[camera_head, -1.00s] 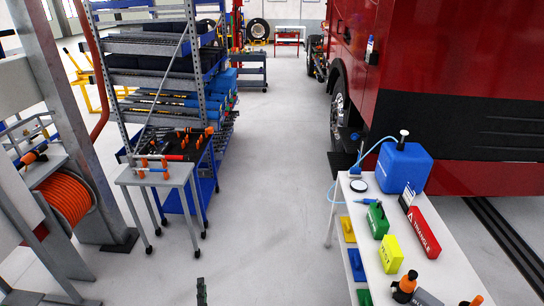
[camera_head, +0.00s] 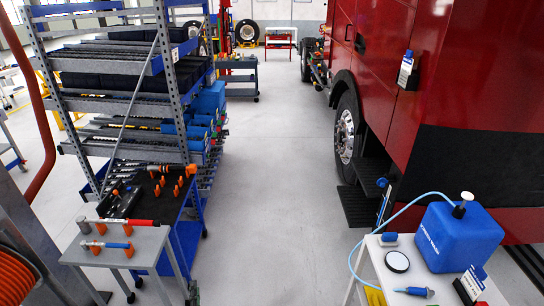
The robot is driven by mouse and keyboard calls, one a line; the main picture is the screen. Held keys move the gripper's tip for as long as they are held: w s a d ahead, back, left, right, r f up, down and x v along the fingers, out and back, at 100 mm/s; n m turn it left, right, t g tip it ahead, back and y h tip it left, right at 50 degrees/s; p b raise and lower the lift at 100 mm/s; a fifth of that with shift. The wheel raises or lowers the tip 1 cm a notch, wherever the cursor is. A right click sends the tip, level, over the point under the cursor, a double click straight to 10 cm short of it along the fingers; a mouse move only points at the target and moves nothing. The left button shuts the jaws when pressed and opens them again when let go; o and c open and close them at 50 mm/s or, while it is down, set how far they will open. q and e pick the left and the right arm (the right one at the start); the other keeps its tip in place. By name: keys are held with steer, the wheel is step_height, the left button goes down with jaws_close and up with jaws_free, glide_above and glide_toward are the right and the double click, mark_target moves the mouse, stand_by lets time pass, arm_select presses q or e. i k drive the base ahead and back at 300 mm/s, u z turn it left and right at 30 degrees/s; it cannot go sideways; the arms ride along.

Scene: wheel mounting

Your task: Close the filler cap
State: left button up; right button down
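A small round blue cap (camera_head: 382,182) shows low on the side of the red truck (camera_head: 450,80), by the step behind the front wheel. I take it for the filler cap; it is too small to tell how far it is open. A blue-and-white strip (camera_head: 385,205) is just below it. A blue canister (camera_head: 458,237) with a light blue hose (camera_head: 388,220) stands on the white table (camera_head: 369,262). Only the dark tip of my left gripper (camera_head: 193,294) shows at the bottom edge, far from the cap. Its fingers cannot be made out. My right gripper is out of view.
A round black-rimmed disc (camera_head: 397,262) and a blue nozzle (camera_head: 415,291) lie on the white table. A grey side table (camera_head: 140,248) with tools and a tall shelf rack (camera_head: 120,90) stand at left. The grey floor aisle (camera_head: 270,170) between is clear.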

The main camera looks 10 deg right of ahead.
mark_target(382, 182)
steer(key=i, duration=2.45)
steer(key=z, duration=2.55)
steer(key=i, duration=0.5)
steer(key=z, duration=0.05)
